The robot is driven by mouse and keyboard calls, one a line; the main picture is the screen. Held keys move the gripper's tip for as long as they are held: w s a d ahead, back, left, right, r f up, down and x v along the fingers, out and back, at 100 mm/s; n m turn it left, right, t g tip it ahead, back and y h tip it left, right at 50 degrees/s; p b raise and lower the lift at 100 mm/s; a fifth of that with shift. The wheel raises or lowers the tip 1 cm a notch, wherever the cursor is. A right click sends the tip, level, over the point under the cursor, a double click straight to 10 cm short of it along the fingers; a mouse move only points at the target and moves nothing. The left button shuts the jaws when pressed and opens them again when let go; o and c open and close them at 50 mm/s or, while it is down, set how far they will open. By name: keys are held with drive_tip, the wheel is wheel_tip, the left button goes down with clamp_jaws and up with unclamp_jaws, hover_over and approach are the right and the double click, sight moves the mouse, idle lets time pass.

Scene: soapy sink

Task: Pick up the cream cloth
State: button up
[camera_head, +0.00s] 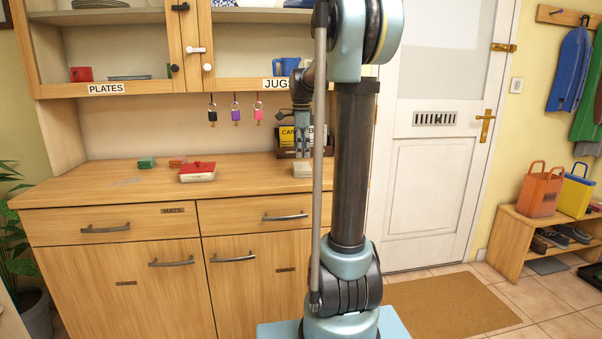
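A small cream item (303,169), which looks like the cream cloth, lies on the wooden counter near the foot of the arm's far side. My gripper (303,155) points down directly above it, its fingertips close to its top. It is too small to tell whether the fingers touch it, or whether they are open or shut. My own arm column covers the counter just to the right.
A black-and-yellow box (288,137) stands behind my gripper. Keys (236,112) hang above. The counter's left front is clear.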

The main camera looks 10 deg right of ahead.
sight(302, 165)
drive_tip(key=shift+d+f, duration=0.1)
drive_tip(key=shift+f, duration=2.45)
drive_tip(key=c, duration=0.8)
